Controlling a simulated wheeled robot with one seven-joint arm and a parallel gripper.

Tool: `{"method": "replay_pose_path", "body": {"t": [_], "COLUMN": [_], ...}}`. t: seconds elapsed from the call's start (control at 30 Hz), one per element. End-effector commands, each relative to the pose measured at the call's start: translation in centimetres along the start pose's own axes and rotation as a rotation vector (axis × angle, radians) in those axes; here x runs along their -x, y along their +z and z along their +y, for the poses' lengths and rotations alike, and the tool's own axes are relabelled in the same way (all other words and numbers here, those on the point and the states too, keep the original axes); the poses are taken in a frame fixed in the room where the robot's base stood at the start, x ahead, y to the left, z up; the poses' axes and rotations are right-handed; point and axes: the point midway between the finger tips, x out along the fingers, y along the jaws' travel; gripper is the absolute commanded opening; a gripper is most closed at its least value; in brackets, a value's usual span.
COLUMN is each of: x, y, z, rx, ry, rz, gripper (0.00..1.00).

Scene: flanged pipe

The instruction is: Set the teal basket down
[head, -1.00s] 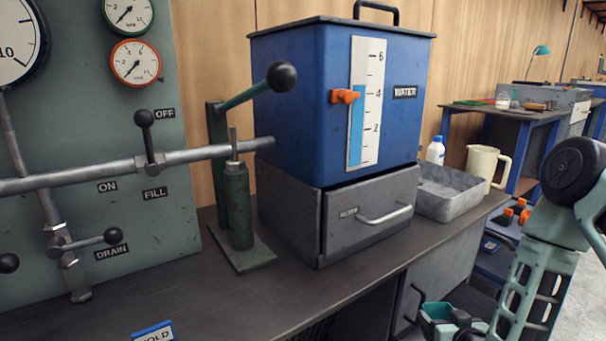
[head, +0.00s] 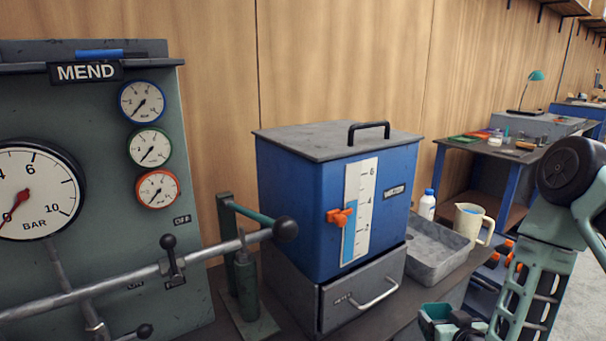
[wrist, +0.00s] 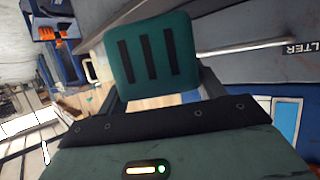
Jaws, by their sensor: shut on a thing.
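The teal basket (head: 434,313) is at the lower right of the head view, small and partly cut off by the bottom edge. In the wrist view the teal basket (wrist: 152,55) shows a flat side with three dark slots, between my fingers. My gripper (head: 463,322) is shut on it and holds it in front of the bench. Its grip point is partly hidden. I cannot tell what is directly under the basket.
A blue water tank (head: 302,190) stands on a grey filter drawer (head: 350,300). Right of it are a grey tray (head: 440,252), a white bottle (head: 427,206) and a cream jug (head: 473,222). A gauge panel (head: 100,110) with levers stands at left.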

Motion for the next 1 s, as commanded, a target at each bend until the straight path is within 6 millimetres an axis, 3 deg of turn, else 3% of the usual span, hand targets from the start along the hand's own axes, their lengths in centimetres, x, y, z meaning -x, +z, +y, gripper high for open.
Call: {"method": "replay_pose_path", "body": {"t": [0.03, 0.3, 0.43, 0.67, 1.0], "x": [0.9, 2.0, 3.0, 6.8, 7.1], "y": [-2.1, -4.9, -5.2, -5.3, -5.5], "z": [0.0, 0.0, 0.0, 0.0, 0.0], "rx": [0.000, 0.000, 0.001, -0.001, 0.002], "ry": [0.000, 0.000, 0.000, 0.000, -0.001], "rz": [0.000, 0.000, 0.000, -0.001, 0.002], "gripper": [0.45, 0.45, 0.45, 0.45, 0.45]}}
